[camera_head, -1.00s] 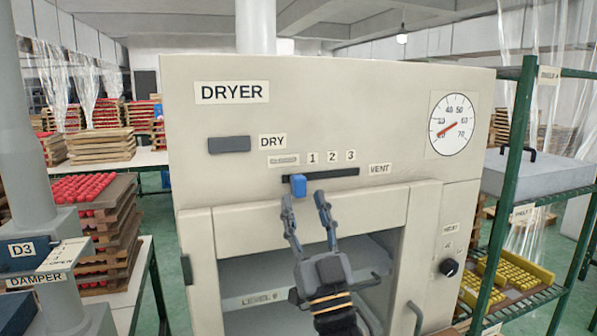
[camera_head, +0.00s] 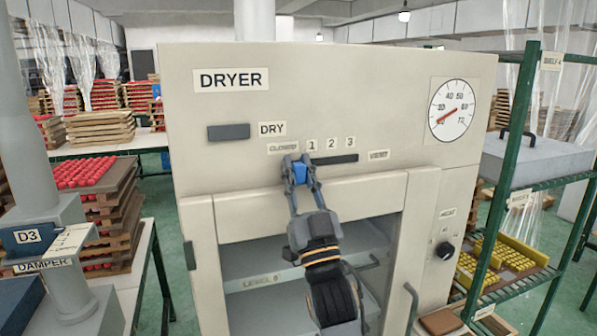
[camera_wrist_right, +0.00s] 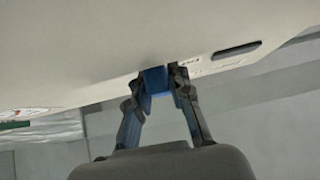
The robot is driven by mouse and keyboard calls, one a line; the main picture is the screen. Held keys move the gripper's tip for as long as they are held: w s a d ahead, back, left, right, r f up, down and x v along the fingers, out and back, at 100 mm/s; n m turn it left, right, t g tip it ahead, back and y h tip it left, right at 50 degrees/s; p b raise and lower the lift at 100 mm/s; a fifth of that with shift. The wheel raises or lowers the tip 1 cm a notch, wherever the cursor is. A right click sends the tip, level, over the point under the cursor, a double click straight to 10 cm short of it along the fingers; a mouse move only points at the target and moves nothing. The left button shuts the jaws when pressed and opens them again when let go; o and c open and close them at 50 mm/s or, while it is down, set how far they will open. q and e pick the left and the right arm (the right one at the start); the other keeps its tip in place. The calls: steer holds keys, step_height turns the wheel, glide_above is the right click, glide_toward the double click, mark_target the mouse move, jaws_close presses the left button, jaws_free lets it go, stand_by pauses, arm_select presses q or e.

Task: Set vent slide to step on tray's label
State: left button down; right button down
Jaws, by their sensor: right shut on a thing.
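The vent slide's blue knob (camera_head: 300,173) sits near the left end of a dark slot (camera_head: 337,159) on the dryer's front, under the right part of the CLOSED label and left of the 1 mark. Labels 1, 2 and 3 (camera_head: 331,143) run above the slot, with a VENT label (camera_head: 379,155) to the right. My right gripper (camera_head: 301,170) is shut on the blue knob, its fingers on either side. The right wrist view also shows the knob (camera_wrist_right: 154,79) between the fingers (camera_wrist_right: 160,97). I cannot make out a tray label giving a step. My left gripper is not in view.
The dryer (camera_head: 400,90) has an open chamber below the slot and a dial gauge (camera_head: 452,109) at upper right. A green shelf rack (camera_head: 514,130) stands close on the right. A damper unit (camera_head: 60,250) and stacked trays (camera_head: 115,215) are on the left.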

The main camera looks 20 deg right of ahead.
mark_target(313, 144)
steer(key=shift+d, duration=2.15)
steer(key=c, duration=1.7)
jaws_free()
steer(key=shift+a, duration=0.2)
steer(key=o, duration=0.5)
steer(key=shift+d, duration=0.1)
steer(key=v, duration=1.2)
steer(key=shift+w, duration=0.1)
